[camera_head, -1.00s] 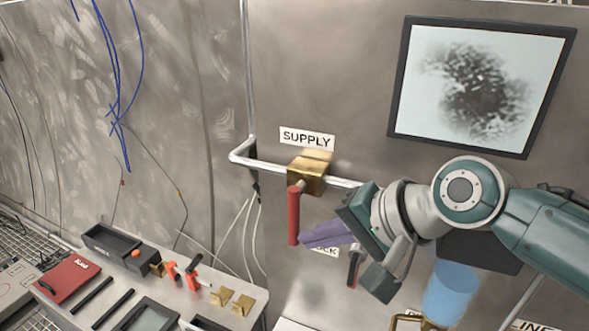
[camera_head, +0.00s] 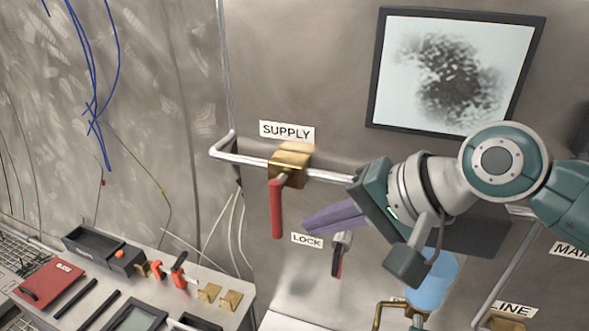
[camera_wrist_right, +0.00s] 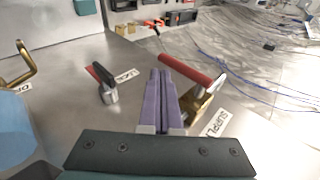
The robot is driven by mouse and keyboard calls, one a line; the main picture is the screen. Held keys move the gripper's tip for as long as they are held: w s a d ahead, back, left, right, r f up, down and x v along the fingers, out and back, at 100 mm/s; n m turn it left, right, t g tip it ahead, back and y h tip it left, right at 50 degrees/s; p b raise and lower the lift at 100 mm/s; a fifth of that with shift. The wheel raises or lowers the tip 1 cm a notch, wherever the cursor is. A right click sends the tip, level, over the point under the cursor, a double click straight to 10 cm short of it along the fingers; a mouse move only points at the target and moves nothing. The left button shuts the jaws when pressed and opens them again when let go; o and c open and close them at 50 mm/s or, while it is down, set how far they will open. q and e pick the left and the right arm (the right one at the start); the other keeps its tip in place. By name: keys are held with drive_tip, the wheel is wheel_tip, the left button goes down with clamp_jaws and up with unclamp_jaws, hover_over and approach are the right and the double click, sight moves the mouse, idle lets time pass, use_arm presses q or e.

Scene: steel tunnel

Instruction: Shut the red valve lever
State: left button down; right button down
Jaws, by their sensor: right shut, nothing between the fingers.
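The red valve lever (camera_head: 277,209) hangs straight down from a brass valve body (camera_head: 289,167) on a pipe under the SUPPLY label (camera_head: 287,132). My right gripper (camera_head: 306,225) has purple fingers, shut and empty, just right of the lever with a visible gap. In the right wrist view the fingers (camera_wrist_right: 160,88) point away from the camera, with the red lever (camera_wrist_right: 187,69) to their right, its far end near the fingertips. My left gripper is not in view.
A shelf (camera_head: 215,279) with tools and brass blocks stands lower left. A framed panel (camera_head: 455,72) hangs above. A blue cylinder (camera_head: 432,281) is below my right arm.

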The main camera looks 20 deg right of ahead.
drive_tip(key=shift+b+v, duration=0.35)
drive_tip(key=shift+v, duration=2.35)
